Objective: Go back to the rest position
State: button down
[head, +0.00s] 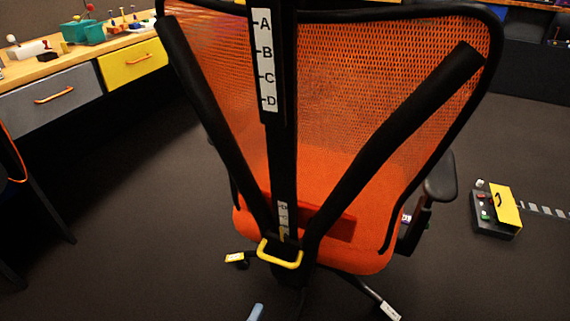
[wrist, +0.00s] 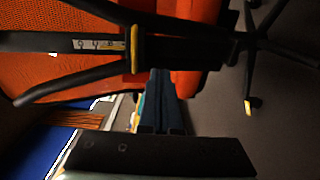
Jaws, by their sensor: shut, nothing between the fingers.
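My gripper (wrist: 162,76) shows in the wrist view, its two dark fingers side by side with no gap that I can see. It is shut and empty. The fingers point toward the orange office chair (wrist: 65,75), which appears turned sideways in this view. I cannot tell how far the fingertips are from the chair. In the head view the chair's orange mesh back (head: 330,80) fills the middle. I cannot clearly make out my gripper in the head view. The trackball panel is not clearly identifiable.
A yellow handle (head: 281,255) sits low on the chair's black spine, below a lettered strip (head: 264,60). A workbench with grey (head: 50,98) and yellow (head: 133,62) drawers stands at left. A small box with a yellow flap (head: 505,205) lies on the floor at right. Dark floor around is mostly clear.

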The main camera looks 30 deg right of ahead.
dwell(0.4)
jog(key=w+a+r+m+t+y, duration=0.2)
jog(key=w+r+m+y, duration=0.3)
jog(key=r, duration=0.6)
jog(key=w+a+r+m+t, duration=0.1)
jog(key=w+r+m+t, duration=0.1)
jog(key=w+r, duration=0.7)
jog(key=s+a+r+m+t+y, duration=0.1)
jog(key=s+a+r+t+y, duration=0.15)
jog(key=r, duration=0.75)
jog(key=s+a+r+t+y, duration=0.1)
jog(key=r+t, duration=0.2)
jog(key=r, duration=0.7)
jog(key=s+a+r+t+y+p, duration=0.1)
jog(key=s+a+r+t+y, duration=0.2)
jog(key=s+r, duration=0.6)
jog(key=s+a+r+t+y+p, duration=0.1)
jog(key=s+r+t+y, duration=0.3)
jog(key=r, duration=0.8)
notch_tip(320, 180, up, 35)
jog(key=h+p, duration=0.1)
jog(key=p, duration=3.4)
jog(key=shift+f, duration=0.15)
jog(key=shift+w, duration=0.1)
